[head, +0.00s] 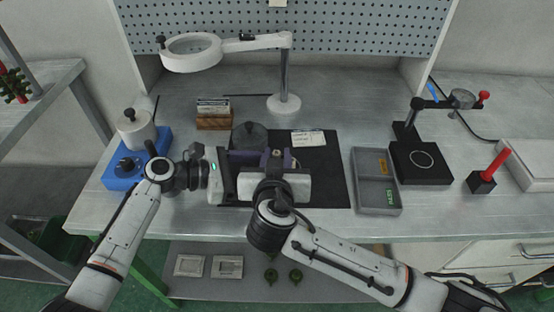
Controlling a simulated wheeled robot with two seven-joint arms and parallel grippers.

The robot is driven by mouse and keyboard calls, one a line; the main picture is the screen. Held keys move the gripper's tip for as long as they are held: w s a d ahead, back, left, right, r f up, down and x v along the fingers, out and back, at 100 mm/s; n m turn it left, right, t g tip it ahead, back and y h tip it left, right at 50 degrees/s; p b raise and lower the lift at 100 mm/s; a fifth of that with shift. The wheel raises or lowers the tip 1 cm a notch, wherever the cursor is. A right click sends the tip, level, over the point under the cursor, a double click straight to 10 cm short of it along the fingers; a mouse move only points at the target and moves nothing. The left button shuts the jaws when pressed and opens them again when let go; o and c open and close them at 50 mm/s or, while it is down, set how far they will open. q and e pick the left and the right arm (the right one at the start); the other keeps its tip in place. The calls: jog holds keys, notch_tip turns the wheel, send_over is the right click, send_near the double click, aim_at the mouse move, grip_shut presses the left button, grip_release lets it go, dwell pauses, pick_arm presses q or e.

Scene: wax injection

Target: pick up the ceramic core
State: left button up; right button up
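I cannot make out a ceramic core for certain in the head view. My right gripper (275,172) is over the middle of the black mat (325,175), and its body hides part of the mat. A purple-grey block (243,157) shows just beyond it, partly hidden; I cannot tell whether the fingers touch it. My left gripper (228,176) is side-on at the mat's left edge, close to the right one. The finger gap of neither gripper shows clearly. A grey two-part tray (355,176) with a green label stands right of the mat; no core is clear in it.
A round dark lid-like object (249,135) and a white card (308,138) lie at the mat's back. A magnifier lamp (284,100) stands behind. A blue-based pot device (123,172) is at left. A black stand (421,163) and red-handled tool (494,166) are at right.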

aim_at(277, 153)
pick_arm(q)
jog(key=shift+r, duration=0.1)
pick_arm(e)
jog(key=shift+x, duration=1.1)
jog(key=shift+c, duration=0.5)
grip_shut()
jog(key=shift+f, duration=0.1)
notch_tip(277, 153, up, 10)
jog(key=shift+r, duration=0.15)
pick_arm(q)
jog(key=o, duration=0.9)
jog(key=shift+c, duration=0.2)
